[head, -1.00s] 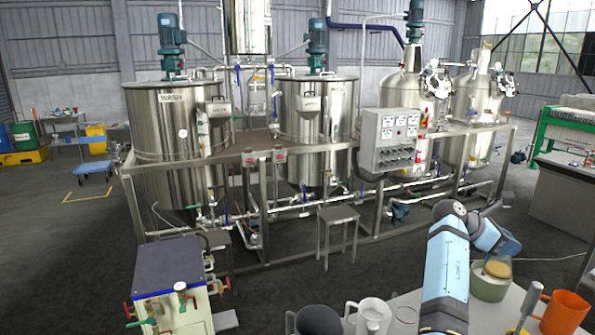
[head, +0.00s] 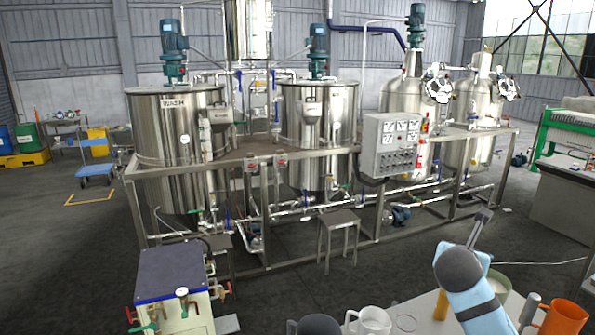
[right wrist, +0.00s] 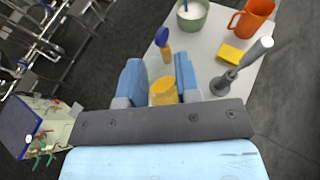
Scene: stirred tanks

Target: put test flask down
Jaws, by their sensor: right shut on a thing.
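My right gripper (right wrist: 158,66) shows in the right wrist view, its two blue fingers shut on a yellow-amber vessel (right wrist: 162,92), which I take to be the test flask. Only part of it shows between the fingers; its base is hidden, so I cannot tell whether it touches anything. The light worktop (right wrist: 203,50) lies beyond the fingers. In the head view my right arm hides most of the gripper. My left gripper is in neither view.
On the worktop are a green bowl with white contents (right wrist: 192,18), an orange mug (right wrist: 256,14), a yellow block (right wrist: 231,54), a grey-based tool (right wrist: 244,66) and a blue-topped amber item (right wrist: 165,50). A white mug (head: 371,322) stands at the left end. A stool (head: 340,226) stands behind.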

